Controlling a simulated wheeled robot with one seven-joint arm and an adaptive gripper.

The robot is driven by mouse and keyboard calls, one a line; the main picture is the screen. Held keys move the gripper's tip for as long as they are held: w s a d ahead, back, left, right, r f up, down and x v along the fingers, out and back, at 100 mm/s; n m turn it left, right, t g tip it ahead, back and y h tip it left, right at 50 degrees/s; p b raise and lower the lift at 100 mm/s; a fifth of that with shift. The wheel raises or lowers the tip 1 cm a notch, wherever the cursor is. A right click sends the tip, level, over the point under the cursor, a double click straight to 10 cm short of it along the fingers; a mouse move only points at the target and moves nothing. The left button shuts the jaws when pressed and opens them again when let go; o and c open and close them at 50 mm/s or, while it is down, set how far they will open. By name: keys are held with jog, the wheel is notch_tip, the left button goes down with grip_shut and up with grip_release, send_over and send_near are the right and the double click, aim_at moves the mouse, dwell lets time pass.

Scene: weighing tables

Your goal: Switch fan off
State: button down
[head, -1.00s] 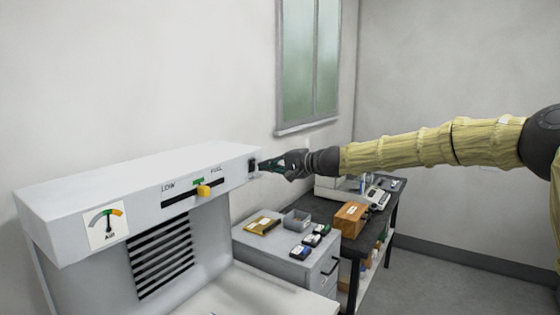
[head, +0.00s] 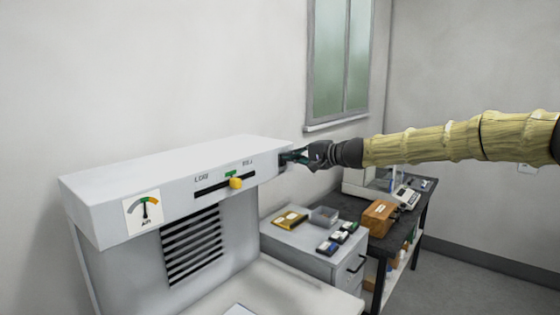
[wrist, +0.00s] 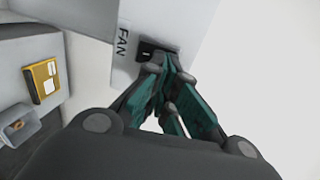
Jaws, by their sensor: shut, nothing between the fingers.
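The fan unit (head: 110,205) is a grey-white hood with a yellow slider (head: 236,183) and a round-scaled air gauge (head: 143,215) on its front. Its black fan switch (wrist: 146,50) sits on the right end face, beside the printed word FAN, in the wrist view. My gripper (wrist: 165,60) is shut and empty, with its teal fingertips at the switch and covering part of it. I cannot tell whether they touch it. In the head view my gripper (head: 290,157) is at the hood's right end and hides the switch.
A grey cabinet (head: 300,250) right of the hood holds a yellow packet (head: 290,220), a grey tray (head: 323,215) and several small dark boxes. Behind it a black table (head: 415,207) bears a brown box (head: 380,216) and a balance (head: 405,197). The wall is close behind.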

jog(key=r+b+v, duration=0.2)
jog(key=b+v, duration=0.2)
jog(key=v, duration=1)
jog(key=shift+w, duration=0.15)
